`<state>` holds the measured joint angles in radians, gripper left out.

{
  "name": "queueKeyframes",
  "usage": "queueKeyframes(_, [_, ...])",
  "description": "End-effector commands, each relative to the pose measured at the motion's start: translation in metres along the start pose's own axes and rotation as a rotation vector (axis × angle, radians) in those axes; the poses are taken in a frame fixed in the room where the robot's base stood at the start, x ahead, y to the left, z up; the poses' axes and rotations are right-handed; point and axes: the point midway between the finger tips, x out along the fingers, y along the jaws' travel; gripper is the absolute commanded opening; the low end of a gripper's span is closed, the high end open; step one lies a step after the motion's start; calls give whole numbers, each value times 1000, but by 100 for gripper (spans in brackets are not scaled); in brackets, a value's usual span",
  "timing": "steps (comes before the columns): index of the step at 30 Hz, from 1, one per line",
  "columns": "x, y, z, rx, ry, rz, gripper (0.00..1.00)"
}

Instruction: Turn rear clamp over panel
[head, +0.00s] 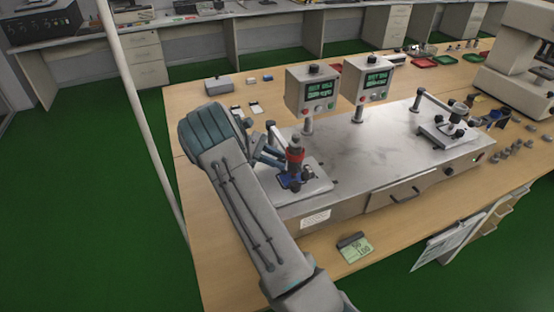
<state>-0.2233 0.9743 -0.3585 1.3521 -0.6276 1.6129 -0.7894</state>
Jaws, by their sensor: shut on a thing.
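A test fixture on a grey metal bench unit (350,155) holds a small blue panel (284,182) on a light base plate (318,187). A dark upright tool with a red ring (295,156) stands over the panel and hides part of it. My arm reaches in from the lower front, and my gripper (275,158) is at the left rear side of this fixture, beside the red-ringed tool. It is shut on the rear clamp, which is small and mostly hidden by the gripper and the tool. The clamp's exact angle over the panel cannot be told.
Two control boxes with green displays (312,90) (369,80) stand on posts behind the fixture. A second fixture (447,133) sits to the right. A meter (355,247) lies at the wooden table's front edge. A white pole (140,110) rises at the left.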

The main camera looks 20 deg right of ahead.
Motion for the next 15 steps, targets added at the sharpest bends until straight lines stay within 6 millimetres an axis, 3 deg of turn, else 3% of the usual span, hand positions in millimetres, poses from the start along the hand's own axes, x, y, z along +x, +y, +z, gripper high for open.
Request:
queueKeyframes(3, [0,0,0,1,0,0,6])
queueKeyframes(4, [0,0,0,1,0,0,34])
queueKeyframes(5, [0,0,0,1,0,0,38])
queueKeyframes(15, [-3,0,0,0,1,2,38])
